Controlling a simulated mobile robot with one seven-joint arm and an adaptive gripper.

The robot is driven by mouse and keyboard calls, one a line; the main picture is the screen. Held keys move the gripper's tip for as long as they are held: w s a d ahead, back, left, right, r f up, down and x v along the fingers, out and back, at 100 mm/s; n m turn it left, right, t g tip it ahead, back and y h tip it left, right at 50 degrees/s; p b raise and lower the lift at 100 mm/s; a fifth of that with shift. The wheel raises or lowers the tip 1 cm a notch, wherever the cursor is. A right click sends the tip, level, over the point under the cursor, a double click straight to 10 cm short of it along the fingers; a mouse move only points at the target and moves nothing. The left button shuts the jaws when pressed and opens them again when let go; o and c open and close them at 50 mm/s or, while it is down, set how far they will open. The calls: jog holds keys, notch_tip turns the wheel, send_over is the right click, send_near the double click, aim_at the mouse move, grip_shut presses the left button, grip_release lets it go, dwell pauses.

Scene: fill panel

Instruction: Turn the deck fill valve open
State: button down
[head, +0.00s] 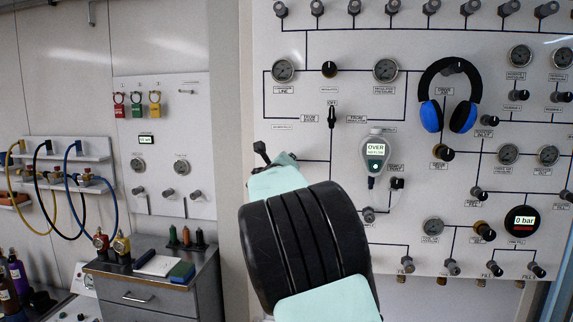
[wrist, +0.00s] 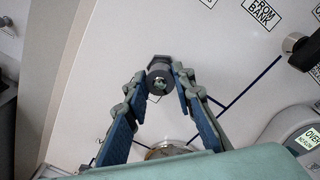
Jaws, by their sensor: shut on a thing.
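A grey valve knob (wrist: 160,80) stands out from the white panel in the wrist view, between the tips of my gripper (wrist: 158,76). The two blue-padded fingers are closed in on the knob from both sides and hold it. No label for this knob is readable, so I cannot tell its name from the picture.
Blue-black headphones (head: 431,117) hang on the panel (head: 300,100). A handheld meter (head: 375,153) reads "OVER". A black lever (head: 331,116) sits left of it. A round display (head: 522,221) reads "0 bar". A drawer cabinet (head: 150,285) stands at lower left.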

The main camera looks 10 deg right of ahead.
jog(key=shift+f, duration=0.1)
jog(key=c, duration=1.6)
grip_release()
jog(key=shift+s, duration=0.1)
jog(key=v, duration=1.1)
jog(key=shift+s+a, duration=0.15)
jog(key=shift+s, duration=0.25)
